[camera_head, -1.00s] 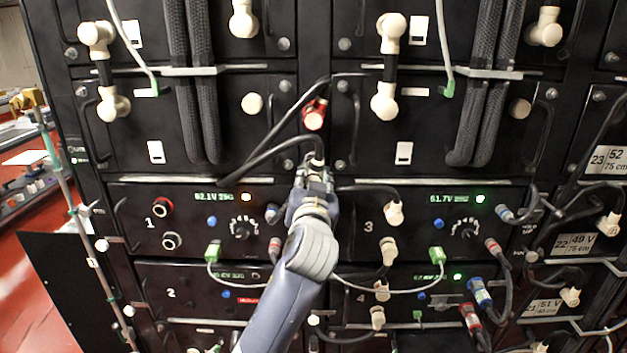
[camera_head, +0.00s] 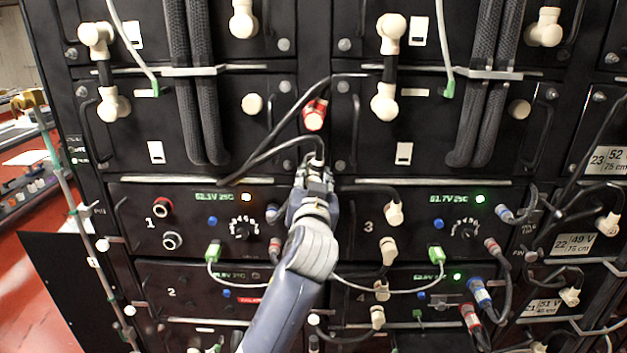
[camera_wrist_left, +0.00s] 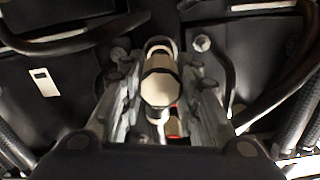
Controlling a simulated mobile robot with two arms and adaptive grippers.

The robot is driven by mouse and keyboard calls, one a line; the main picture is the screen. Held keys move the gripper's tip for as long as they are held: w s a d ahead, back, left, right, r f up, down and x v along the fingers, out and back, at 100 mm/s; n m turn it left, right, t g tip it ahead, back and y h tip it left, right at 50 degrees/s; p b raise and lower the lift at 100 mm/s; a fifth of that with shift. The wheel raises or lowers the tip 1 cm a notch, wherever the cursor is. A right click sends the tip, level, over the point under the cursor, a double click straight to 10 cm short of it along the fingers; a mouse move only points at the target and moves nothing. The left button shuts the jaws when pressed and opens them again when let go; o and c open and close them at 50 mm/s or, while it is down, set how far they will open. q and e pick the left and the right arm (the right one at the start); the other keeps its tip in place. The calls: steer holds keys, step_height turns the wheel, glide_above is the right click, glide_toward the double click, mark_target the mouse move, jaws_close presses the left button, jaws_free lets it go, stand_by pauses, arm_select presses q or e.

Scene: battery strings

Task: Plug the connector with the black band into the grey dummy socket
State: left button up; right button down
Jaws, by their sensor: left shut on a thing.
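My left gripper (camera_head: 316,182) reaches up in front of the rack and is shut on a pale connector (camera_head: 318,158). A black cable arches up and left from the connector. A grey round socket (camera_head: 172,240) is on the module marked 1, below a red-ringed socket (camera_head: 163,207), left of and lower than my gripper. My right gripper is not in view.
A green connector (camera_head: 213,250) with a white lead and a pale connector (camera_head: 394,213) flank my arm. Thick black cables (camera_head: 205,110) hang at upper left.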

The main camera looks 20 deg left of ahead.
arm_select(q)
steer(key=shift+x, duration=1.75)
steer(key=o, duration=1.3)
steer(key=shift+c, duration=0.2)
steer(key=shift+s+d, duration=0.1)
steer(key=shift+s, duration=0.05)
steer(key=shift+s, duration=0.25)
steer(key=v, duration=1.1)
steer(key=shift+s, duration=0.1)
